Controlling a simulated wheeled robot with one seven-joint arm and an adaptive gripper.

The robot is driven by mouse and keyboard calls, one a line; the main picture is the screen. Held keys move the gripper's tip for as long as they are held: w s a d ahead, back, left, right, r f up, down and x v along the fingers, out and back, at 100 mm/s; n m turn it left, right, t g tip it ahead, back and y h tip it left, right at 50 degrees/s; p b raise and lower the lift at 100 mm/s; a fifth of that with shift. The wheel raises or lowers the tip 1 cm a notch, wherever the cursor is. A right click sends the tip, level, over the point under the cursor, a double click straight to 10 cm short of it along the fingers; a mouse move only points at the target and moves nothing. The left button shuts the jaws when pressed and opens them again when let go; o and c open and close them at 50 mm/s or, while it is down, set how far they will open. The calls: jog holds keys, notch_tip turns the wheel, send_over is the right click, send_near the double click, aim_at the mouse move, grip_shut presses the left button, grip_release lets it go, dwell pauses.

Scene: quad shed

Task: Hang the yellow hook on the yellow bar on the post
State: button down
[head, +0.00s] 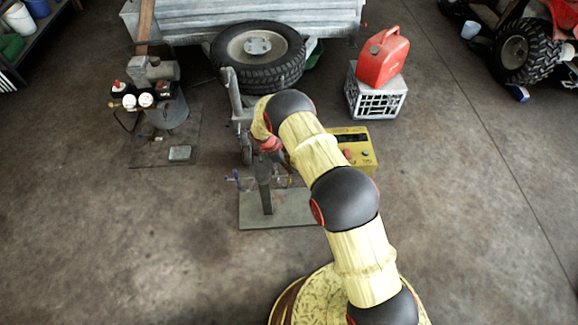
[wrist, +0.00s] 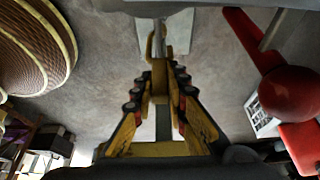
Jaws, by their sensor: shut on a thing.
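My gripper (wrist: 157,90) is shut on the yellow hook (wrist: 158,68) in the wrist view. The hook stands upright in the picture between the fingers, with its curved end past the fingertips. In the head view the gripper and hook are mostly hidden by my arm and nearby equipment. The dark post (head: 265,190) rises from a grey base plate (head: 254,215) in the head view. Small bars stick out from the post, one with a blue end (head: 232,180). I cannot make out the yellow bar clearly or tell whether the hook touches it.
A red ball (wrist: 290,94) on a red arm is close at right in the wrist view. A yellow control box (head: 355,150) lies right of the post. A red fuel can (head: 382,58) sits on a white crate (head: 375,100) behind. The floor at front left is clear.

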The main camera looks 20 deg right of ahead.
jog(key=shift+f, duration=1.05)
jog(key=c, duration=1.7)
grip_release()
jog(key=shift+o, duration=1)
jog(key=shift+o, duration=1.4)
jog(key=shift+r+p, duration=1.75)
jog(key=shift+r, duration=2.75)
